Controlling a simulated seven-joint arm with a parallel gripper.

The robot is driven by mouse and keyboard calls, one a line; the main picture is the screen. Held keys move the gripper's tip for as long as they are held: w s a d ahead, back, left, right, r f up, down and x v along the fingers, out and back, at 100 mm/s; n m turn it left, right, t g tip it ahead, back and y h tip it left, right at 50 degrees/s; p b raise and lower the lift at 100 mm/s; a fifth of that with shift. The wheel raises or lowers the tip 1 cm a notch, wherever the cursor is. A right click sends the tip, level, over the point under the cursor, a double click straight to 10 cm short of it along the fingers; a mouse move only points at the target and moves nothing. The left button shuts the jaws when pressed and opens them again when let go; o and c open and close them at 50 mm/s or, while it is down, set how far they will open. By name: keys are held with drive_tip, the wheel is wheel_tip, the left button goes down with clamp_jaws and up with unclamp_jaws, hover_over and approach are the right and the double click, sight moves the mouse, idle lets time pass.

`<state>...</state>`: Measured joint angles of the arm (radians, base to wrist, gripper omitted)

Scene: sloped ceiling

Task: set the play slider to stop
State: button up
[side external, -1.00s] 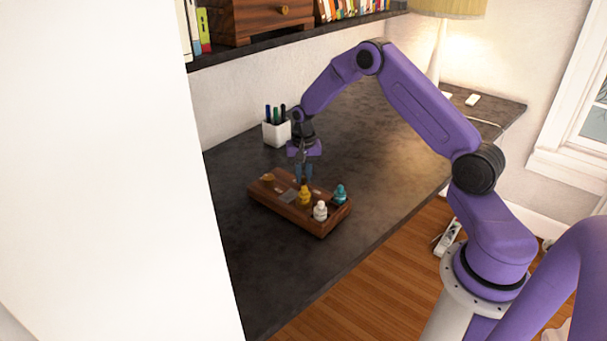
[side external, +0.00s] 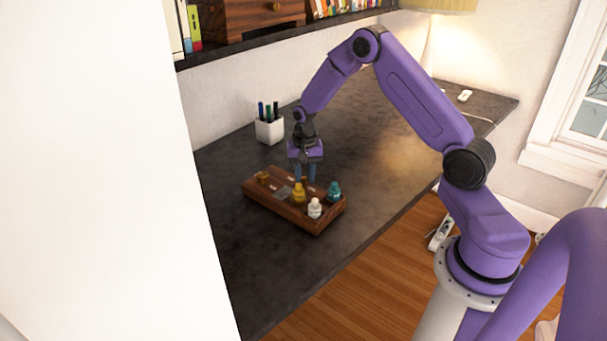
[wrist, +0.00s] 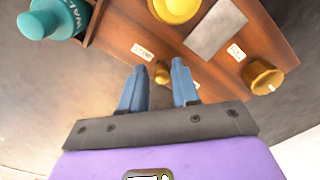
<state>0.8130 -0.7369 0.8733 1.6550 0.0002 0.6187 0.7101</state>
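A larger brass knob (wrist: 262,77) and a grey plate (wrist: 215,28) are to the right. My gripper (side external: 305,176) points down at the box's back edge. In the wrist view its blue fingertips (wrist: 160,68) are apart, with the peg showing between them; contact cannot be told.
A white pen cup (side external: 269,131) stands behind, near the wall. The desk (side external: 375,175) to the right is clear.

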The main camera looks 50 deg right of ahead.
sight(304, 178)
drive_tip(key=shift+o, duration=0.6)
drive_tip(key=shift+w, duration=0.1)
drive_tip(key=shift+r, duration=0.25)
wheel_tip(304, 178, up, 17)
